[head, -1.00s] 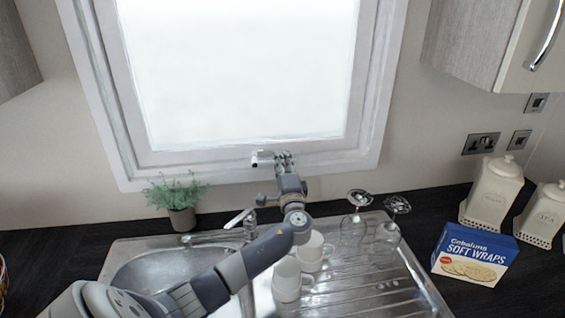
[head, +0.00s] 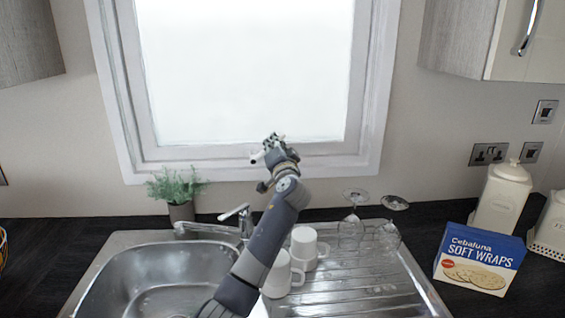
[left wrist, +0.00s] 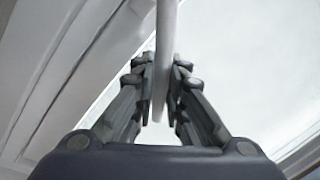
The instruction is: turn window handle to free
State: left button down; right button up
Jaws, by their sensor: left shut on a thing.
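The white window handle (head: 257,156) sits at the bottom middle of the window frame (head: 190,165); only its left end shows in the head view, the rest hidden by my gripper. My left gripper (head: 273,143) is at the handle. In the left wrist view, the handle (left wrist: 162,50) runs as a pale bar between the two fingers of my left gripper (left wrist: 161,85), which are shut on it. The handle's exact angle is hard to tell in the head view. My right gripper is not in view.
Below are a metal sink (head: 150,275) with a tap (head: 240,222), white mugs (head: 304,245) and upturned glasses (head: 352,225) on the drainer. A potted plant (head: 180,195) stands left. A Soft Wraps box (head: 478,260) and white canisters (head: 503,195) stand right.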

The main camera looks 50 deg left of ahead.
aim_at(254, 157)
pick_arm(q)
jog(key=n, duration=0.1)
jog(key=s+n+b, duration=0.1)
jog(key=n, duration=0.1)
jog(key=shift+a+r+g, duration=0.4)
jog(key=shift+s+a+r+n+b, duration=0.25)
jog(key=shift+n+b, duration=0.2)
jog(key=shift+n, duration=0.15)
jog(key=shift+s+a+r+n+g+b, duration=0.3)
jog(key=shift+s+n, duration=0.15)
jog(key=shift+n, duration=0.55)
jog(key=shift+s+a+r+n+h, duration=0.15)
jog(key=shift+s+a+n, duration=0.15)
jog(key=shift+n, duration=0.3)
jog(key=shift+s+a+r+n+h, duration=0.1)
jog(key=shift+s+a+n+h, duration=0.15)
jog(key=shift+n, duration=0.35)
jog(key=shift+s+a+r+n+b, duration=0.1)
jog(key=shift+s+a+n+b, duration=0.2)
jog(key=shift+s+n, duration=0.3)
jog(key=shift+a+n+g, duration=0.15)
jog(key=shift+n+g, duration=0.15)
jog(key=shift+n, duration=0.1)
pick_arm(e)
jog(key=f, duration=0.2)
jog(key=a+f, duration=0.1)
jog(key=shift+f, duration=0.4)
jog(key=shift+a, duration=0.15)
